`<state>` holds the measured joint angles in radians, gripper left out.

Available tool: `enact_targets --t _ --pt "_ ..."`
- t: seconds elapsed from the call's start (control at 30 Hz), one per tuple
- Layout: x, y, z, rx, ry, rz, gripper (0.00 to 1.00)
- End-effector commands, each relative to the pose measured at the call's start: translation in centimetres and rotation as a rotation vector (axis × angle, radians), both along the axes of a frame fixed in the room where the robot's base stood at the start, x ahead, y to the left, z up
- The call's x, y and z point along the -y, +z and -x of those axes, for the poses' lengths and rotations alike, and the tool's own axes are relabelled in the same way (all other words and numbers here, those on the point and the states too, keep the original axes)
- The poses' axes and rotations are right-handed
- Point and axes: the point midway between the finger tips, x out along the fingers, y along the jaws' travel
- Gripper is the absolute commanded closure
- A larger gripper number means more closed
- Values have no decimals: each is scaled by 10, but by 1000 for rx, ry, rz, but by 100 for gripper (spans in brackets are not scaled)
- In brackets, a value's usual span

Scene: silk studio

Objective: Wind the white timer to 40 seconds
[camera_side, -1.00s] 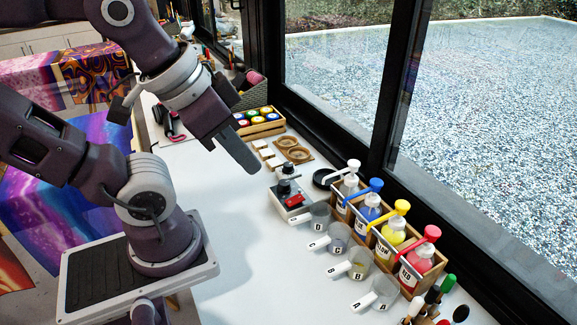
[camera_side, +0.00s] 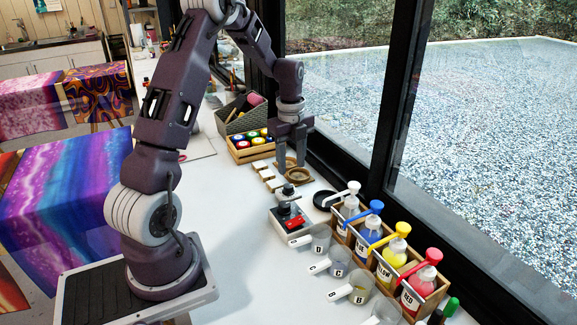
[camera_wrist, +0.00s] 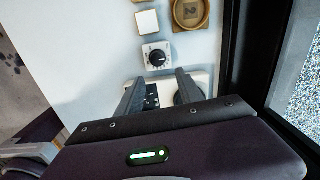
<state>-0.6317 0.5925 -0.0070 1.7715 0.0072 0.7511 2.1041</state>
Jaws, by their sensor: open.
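The white timer (camera_wrist: 156,56) is a small white square with a round black dial. In the wrist view it lies just beyond my fingertips, apart from them. In the side view the timer (camera_side: 288,196) stands behind the red-buttoned device, its black knob on top. The dial's markings are too small to read.
A device with a red button (camera_side: 291,218) stands in front of the timer. Wooden coasters (camera_side: 298,175) and pale tiles (camera_side: 267,175) lie behind it. A rack of pump bottles (camera_side: 385,250) and lettered cups (camera_side: 339,261) stand to the right. The window frame is close on the right.

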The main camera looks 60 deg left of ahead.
Motion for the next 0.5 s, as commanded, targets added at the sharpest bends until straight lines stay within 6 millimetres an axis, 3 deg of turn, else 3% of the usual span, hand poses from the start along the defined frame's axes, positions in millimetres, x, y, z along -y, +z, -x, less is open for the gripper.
enact_targets --t 0.1,0.5 --pt "-14 -22 1 -21 -77 15 56" --pt "-14 -64 1 -23 -88 16 56"
